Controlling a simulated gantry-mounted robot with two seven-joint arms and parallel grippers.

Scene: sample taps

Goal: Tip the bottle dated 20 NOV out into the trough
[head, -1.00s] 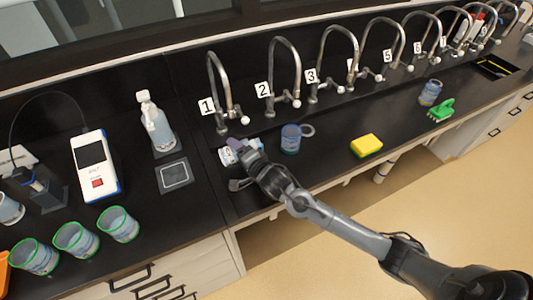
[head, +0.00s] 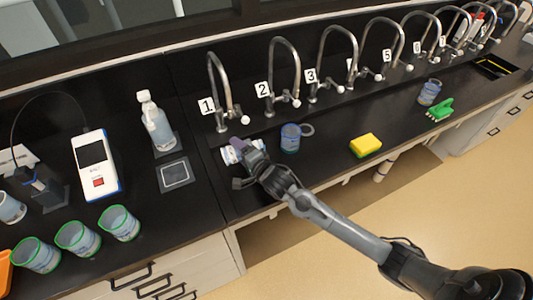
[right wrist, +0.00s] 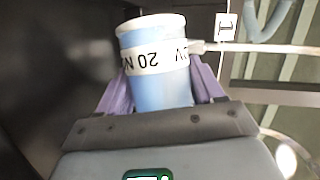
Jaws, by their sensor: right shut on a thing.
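My right gripper (head: 244,152) is shut on a blue bottle with a white rim (head: 229,156), below tap 1. In the right wrist view the bottle (right wrist: 160,85) sits between the two purple fingers (right wrist: 160,92). Its white band reads 20 NOV upside down. The bottle looks tilted over in the head view. Its opening and contents are hidden from me. The long black trough (head: 335,125) runs under the row of taps. I cannot tell whether liquid is leaving the bottle. My left gripper is not in view.
A blue bottle (head: 290,138) stands right of my gripper, with a loop beside it. A yellow sponge (head: 366,145), a green brush (head: 439,110) and another blue bottle (head: 429,92) are further right.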

